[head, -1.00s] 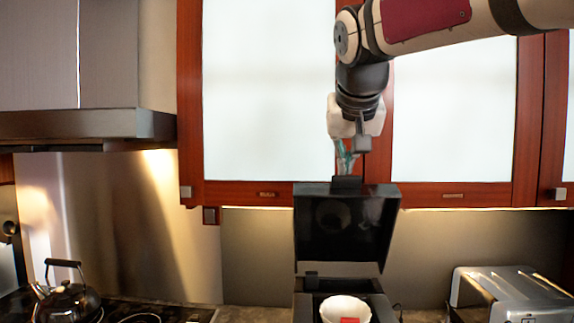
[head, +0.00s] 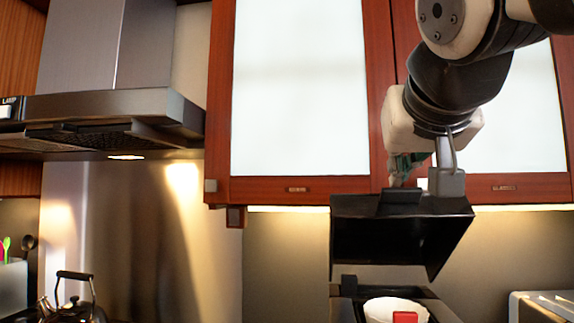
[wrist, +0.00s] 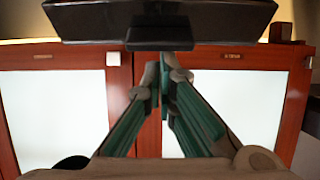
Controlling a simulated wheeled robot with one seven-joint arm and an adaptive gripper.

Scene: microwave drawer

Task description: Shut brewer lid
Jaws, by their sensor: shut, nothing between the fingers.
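The brewer lid (head: 385,240) is black and stands raised and tilted forward over the brewer body (head: 348,290). A white bowl-like filter (head: 393,306) with a red piece sits in the brewer below it. My gripper (head: 396,184) is at the lid's top edge, beside a small black tab (head: 398,202). In the wrist view the lid (wrist: 160,18) spans the top, its tab close beyond my fingertips (wrist: 165,75). The fingers are together with nothing between them. I cannot tell whether they touch the lid.
Red-framed wall cabinets with pale panels (head: 300,90) stand close behind my gripper. A range hood (head: 105,115) is at the left, with a black kettle (head: 72,305) below it. A toaster (head: 540,305) is at the lower right.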

